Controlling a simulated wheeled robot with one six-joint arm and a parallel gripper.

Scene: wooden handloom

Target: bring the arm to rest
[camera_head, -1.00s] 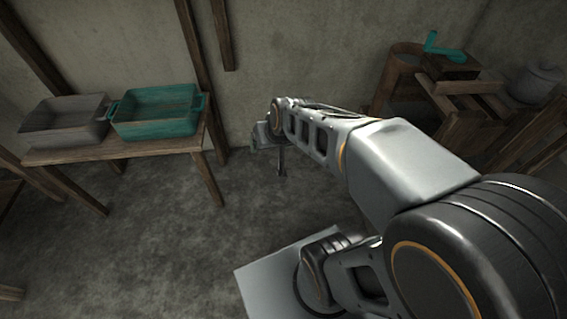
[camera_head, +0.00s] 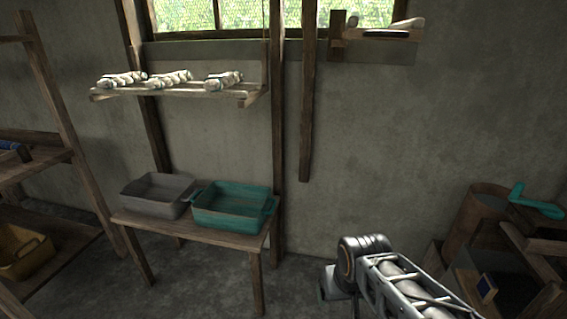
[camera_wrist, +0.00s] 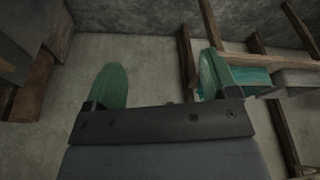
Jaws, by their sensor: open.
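My gripper (camera_wrist: 160,85) is open in the wrist view, with its two green fingers spread apart and nothing seen between them. Bare wall shows beyond the fingers. In the head view my arm (camera_head: 385,275) shows at the lower right, its elbow-like joint in front of the wall. The gripper's fingers cannot be made out in that view.
A bench (camera_head: 190,231) holds a grey tray (camera_head: 157,208) and a teal tray (camera_head: 233,222) left of my arm. A shelf (camera_head: 170,92) with several pale rolls hangs above. A wooden barrel (camera_head: 476,225) and a teal crank (camera_head: 537,201) stand at right.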

